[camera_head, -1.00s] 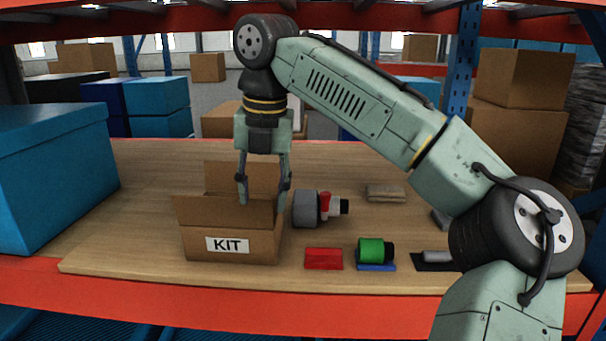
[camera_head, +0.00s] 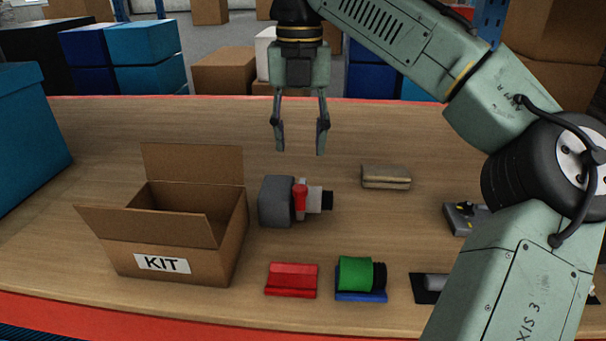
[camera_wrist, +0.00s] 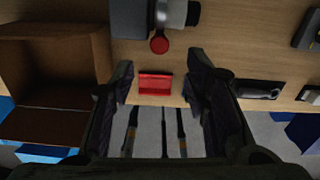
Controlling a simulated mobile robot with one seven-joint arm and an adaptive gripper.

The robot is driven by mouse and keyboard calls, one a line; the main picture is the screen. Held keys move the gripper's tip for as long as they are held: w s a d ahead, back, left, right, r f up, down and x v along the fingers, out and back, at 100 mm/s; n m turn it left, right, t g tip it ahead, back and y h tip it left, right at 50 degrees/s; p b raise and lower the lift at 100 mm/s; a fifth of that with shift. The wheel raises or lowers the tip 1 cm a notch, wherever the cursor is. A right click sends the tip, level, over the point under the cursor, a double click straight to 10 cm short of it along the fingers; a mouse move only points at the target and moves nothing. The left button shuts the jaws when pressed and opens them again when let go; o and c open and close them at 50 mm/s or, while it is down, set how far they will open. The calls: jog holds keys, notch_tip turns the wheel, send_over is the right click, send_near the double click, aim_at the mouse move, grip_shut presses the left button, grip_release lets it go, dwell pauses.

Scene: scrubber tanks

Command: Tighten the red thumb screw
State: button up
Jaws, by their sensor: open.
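The red thumb screw (camera_head: 300,197) stands upright on a grey fitting (camera_head: 276,203) with a black end at its right, lying on the wooden table. In the wrist view the red thumb screw (camera_wrist: 159,45) shows as a round knob beyond and roughly between the fingertips, beside the grey fitting (camera_wrist: 130,18). My gripper (camera_head: 299,150) is open and empty, fingers pointing down, above the table. In the head view it appears directly above the screw in the picture and clear of it. The wrist view shows both fingers of my gripper (camera_wrist: 161,75) spread apart.
An open KIT box (camera_head: 176,262) stands left of the fitting. In front lie a red block (camera_head: 292,280) and a green roll (camera_head: 355,274) on a blue base. A tan block (camera_head: 386,177) lies to the right. A blue bin (camera_head: 30,140) is at far left.

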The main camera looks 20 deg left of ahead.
aim_at(300, 187)
notch_tip(300, 187, down, 9)
jog(key=shift+f, duration=0.1)
jog(key=shift+c, duration=0.3)
grip_shut()
dwell(0.5)
